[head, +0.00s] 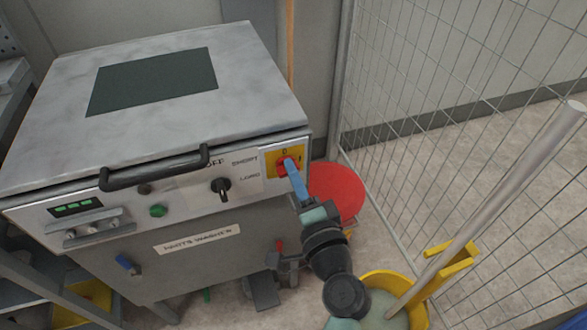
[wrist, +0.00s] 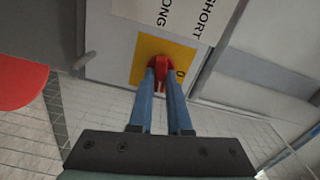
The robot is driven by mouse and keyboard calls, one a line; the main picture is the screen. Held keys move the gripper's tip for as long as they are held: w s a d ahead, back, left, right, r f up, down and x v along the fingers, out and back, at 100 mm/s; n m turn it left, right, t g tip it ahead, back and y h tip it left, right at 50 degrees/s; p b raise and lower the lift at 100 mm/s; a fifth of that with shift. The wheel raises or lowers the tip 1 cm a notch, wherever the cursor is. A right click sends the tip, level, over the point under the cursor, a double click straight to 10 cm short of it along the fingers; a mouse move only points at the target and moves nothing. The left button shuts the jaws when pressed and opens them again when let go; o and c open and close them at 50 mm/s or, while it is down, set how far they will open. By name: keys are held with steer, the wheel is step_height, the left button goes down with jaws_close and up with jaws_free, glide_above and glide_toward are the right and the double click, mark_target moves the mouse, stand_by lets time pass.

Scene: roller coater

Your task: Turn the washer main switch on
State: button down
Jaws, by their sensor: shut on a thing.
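The washer (head: 190,262) is a grey metal cabinet with a lid and a front panel. Its main switch (head: 282,168) is a red knob on a yellow plate (head: 271,158) at the panel's right end. The switch also shows in the wrist view (wrist: 158,62), on the yellow plate (wrist: 185,55) with a "0" mark at its right. My gripper (head: 289,166) reaches the switch from the front right. In the wrist view, its two blue fingers are shut on the red knob, one on each side. The fingers partly hide the knob, so I cannot tell its exact setting.
A black selector knob (head: 221,188), a green button (head: 158,211) and a black lid handle (head: 155,172) are left of the switch. A red disc (head: 338,190) lies right of the washer. A wire mesh fence (head: 420,100) and a yellow bucket (head: 415,314) stand on the right.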

steer(key=shift+f+m+p, duration=0.1)
steer(key=shift+m+p, duration=0.3)
steer(key=shift+m, duration=0.7)
steer(key=c, duration=0.9)
jaws_free()
steer(key=shift+o, duration=0.2)
steer(key=v, duration=1.2)
